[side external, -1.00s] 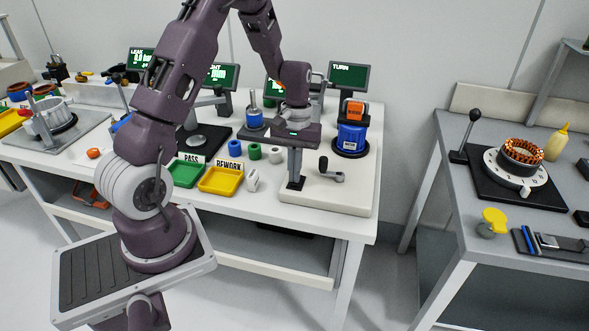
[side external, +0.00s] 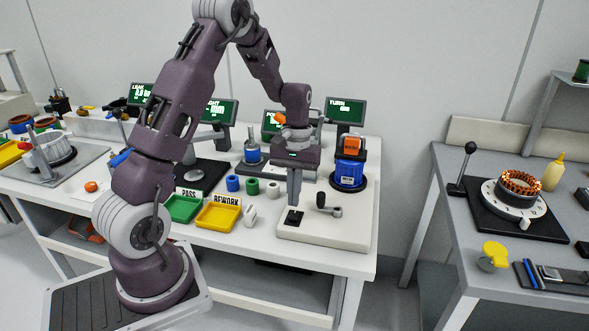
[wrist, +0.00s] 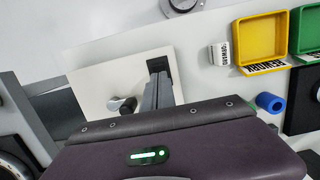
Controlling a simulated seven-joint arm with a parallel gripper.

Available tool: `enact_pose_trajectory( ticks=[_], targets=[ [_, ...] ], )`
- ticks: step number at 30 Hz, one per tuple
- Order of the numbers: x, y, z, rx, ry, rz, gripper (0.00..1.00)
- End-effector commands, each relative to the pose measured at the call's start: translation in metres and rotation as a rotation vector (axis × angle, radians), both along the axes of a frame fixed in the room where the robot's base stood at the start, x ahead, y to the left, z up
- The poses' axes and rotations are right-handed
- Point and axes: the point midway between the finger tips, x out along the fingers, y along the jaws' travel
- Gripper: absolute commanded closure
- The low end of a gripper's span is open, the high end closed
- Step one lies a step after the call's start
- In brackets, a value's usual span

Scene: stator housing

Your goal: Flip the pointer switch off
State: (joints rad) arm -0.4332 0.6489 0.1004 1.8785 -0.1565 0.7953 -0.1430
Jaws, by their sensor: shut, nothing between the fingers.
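A cream board (side external: 350,232) lies at the front right of the bench. It carries a grey crank-like lever with a black knob (side external: 321,200), also in the wrist view (wrist: 128,104), and a small black square (side external: 293,217). I cannot tell which of these is the pointer switch, nor its setting. My gripper (side external: 294,205) is shut and empty, pointing down just above the black square, left of the lever. In the wrist view my fingers (wrist: 158,92) partly cover the black square (wrist: 161,65). The lever stands apart from the fingers.
A yellow REWORK tray (side external: 218,216) and green PASS tray (side external: 182,208) lie left of the board, with a small white part (side external: 250,215) between. Blue (side external: 233,183) and green (side external: 252,187) rings and a blue motor housing (side external: 349,174) stand behind. Another bench is at the right.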

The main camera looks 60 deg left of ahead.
Motion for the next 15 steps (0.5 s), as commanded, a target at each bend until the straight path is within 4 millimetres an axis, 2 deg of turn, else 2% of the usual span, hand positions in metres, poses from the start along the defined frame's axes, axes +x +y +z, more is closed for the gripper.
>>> enact_pose_trajectory(
  ticks=[3, 9, 15],
  targets=[
    [0.004, 0.004, 0.031, 0.001, -0.003, 0.001, 1.00],
    [0.010, 0.011, 0.076, 0.000, -0.002, 0.004, 1.00],
    [0.014, 0.014, 0.102, -0.003, 0.001, 0.005, 1.00]
  ],
)
